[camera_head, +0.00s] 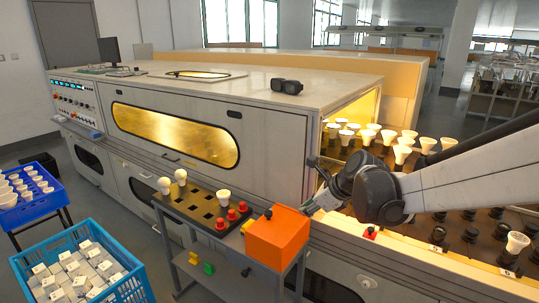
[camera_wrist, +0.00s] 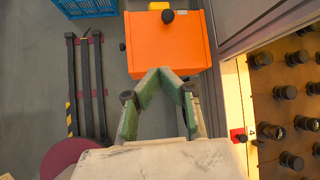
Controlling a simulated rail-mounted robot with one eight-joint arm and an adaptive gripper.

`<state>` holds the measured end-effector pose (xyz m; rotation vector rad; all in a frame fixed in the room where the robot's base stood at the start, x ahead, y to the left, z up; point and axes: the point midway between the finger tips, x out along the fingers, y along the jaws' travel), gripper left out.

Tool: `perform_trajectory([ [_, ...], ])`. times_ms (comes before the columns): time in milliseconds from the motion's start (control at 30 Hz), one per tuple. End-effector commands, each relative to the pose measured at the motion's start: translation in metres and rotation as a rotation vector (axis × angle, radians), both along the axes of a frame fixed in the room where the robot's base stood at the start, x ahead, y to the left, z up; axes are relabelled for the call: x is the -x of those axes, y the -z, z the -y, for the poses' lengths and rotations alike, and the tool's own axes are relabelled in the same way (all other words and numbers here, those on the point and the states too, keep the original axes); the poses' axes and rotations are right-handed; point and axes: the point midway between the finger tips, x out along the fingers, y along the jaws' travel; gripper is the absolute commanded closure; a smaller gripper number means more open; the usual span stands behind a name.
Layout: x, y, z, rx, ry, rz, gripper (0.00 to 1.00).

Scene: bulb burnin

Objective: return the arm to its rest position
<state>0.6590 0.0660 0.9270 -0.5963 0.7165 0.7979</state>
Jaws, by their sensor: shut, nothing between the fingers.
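My gripper (camera_head: 312,207) is at the end of my arm, which reaches in from the right in the head view. It hangs just right of the orange box (camera_head: 278,236), in front of the machine's open bay. In the wrist view the green fingers (camera_wrist: 160,72) come together at their tips and hold nothing. The orange box (camera_wrist: 168,45) lies beyond the fingertips there. I cannot tell how far the tips are above or from the box.
The rack of bulbs and dark sockets (camera_head: 470,232) lies under and right of my arm. A tray (camera_head: 195,212) with bulbs and red pieces stands left of the orange box. Blue crates (camera_head: 118,290) stand at the left. The machine's top (camera_head: 230,85) carries dark goggles (camera_head: 286,86).

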Motion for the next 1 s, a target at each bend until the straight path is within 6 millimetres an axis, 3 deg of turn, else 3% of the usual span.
perform_trajectory([
  [200, 0.058, -0.035, 0.008, 0.276, -0.273, 0.152, 1.00],
  [500, 0.135, -0.063, 0.024, 0.656, -0.675, 0.320, 1.00],
  [1000, 0.256, -0.071, 0.054, 1.250, -1.408, 0.490, 1.00],
])
